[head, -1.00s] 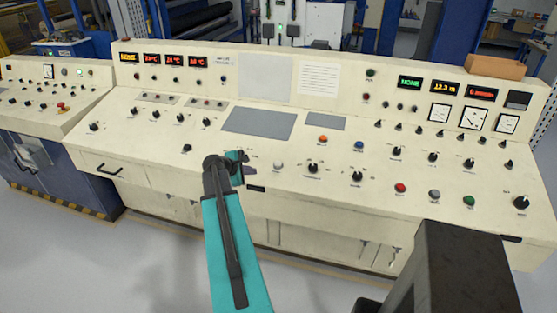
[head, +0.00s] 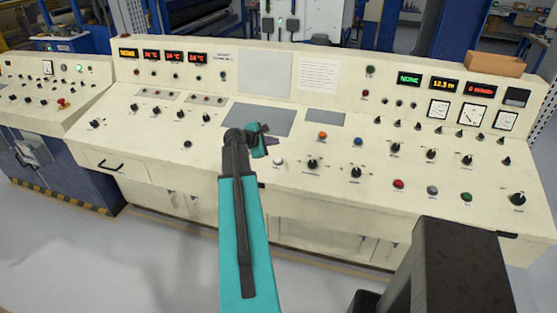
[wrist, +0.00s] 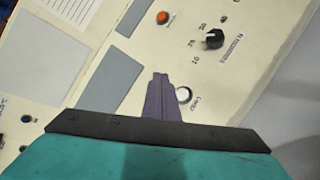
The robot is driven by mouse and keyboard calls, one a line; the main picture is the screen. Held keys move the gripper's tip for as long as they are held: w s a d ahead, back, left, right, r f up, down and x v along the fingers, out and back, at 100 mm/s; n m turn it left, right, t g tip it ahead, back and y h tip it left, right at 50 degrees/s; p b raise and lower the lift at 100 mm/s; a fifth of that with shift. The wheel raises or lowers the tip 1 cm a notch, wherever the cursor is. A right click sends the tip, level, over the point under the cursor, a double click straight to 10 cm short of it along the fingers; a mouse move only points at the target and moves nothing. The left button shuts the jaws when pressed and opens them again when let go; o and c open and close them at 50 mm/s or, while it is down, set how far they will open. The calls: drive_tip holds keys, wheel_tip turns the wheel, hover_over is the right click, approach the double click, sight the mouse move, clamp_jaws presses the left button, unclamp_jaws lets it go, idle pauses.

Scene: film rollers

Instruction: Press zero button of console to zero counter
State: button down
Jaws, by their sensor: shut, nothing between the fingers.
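The cream console (head: 200,152) fills the middle of the head view. A white round button (head: 278,161) sits on its sloped desk, left of the black knobs; its small label is too blurred to read for sure. In the wrist view the white button (wrist: 184,94) is just right of my gripper's fingers (wrist: 159,95), partly overlapped by them. My gripper (head: 270,142) is shut and empty, close to the button; whether it touches the panel I cannot tell. The counter display (head: 445,84) on the upright panel shows about 12.3 m in yellow.
An orange button (head: 322,135) and a blue button (head: 358,141) lie to the right, with several black knobs near them. Red (head: 398,183), grey and green buttons sit near the front edge. A flat grey plate (head: 262,118) lies behind my gripper.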

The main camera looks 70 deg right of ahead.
drive_tip(key=b, duration=0.5)
approach(280, 158)
drive_tip(key=shift+s+d+f, duration=0.25)
drive_tip(key=shift+d, duration=0.5)
drive_tip(key=shift+s+d+f, duration=0.2)
drive_tip(key=shift+d, duration=0.55)
drive_tip(key=shift+s+d+f, duration=0.25)
drive_tip(key=shift+d, duration=0.55)
drive_tip(key=shift+d+f+b, duration=0.2)
drive_tip(key=shift+f+b, duration=0.25)
drive_tip(key=shift+f, duration=0.45)
idle(1.1)
drive_tip(key=shift+r, duration=0.15)
drive_tip(key=shift+a+r+p, duration=0.2)
drive_tip(key=shift+r+p, duration=0.3)
drive_tip(key=shift+r, duration=0.25)
idle(0.4)
drive_tip(key=r+p, duration=0.1)
drive_tip(key=r, duration=0.1)
drive_tip(key=a+r+p, duration=0.1)
drive_tip(key=r, duration=0.2)
drive_tip(key=shift+p, duration=0.35)
idle(0.7)
